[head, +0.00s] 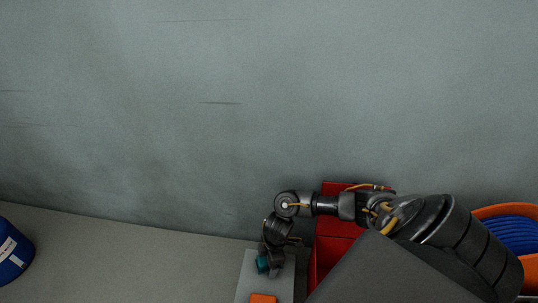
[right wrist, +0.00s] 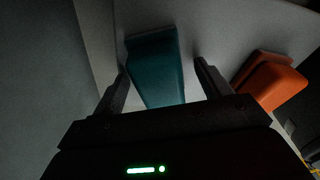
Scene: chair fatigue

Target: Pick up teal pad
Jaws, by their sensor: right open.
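The teal pad (right wrist: 156,68) lies on a light grey surface (right wrist: 222,32) in the right wrist view, between the two fingers of my right gripper (right wrist: 160,78). The fingers are apart. The left finger is very close to the pad's edge; I cannot tell whether it touches. A gap shows between the pad and the right finger. In the head view a small part of the teal pad (head: 262,264) shows beside my right gripper (head: 268,266), which points down over the grey surface. My left gripper is in neither view.
An orange pad (right wrist: 268,82) lies to the right in the right wrist view; it also shows in the head view (head: 263,298). A red box (head: 332,248) stands right of the grey surface. A blue container (head: 12,252) is far left. An orange-rimmed basket (head: 492,211) is far right.

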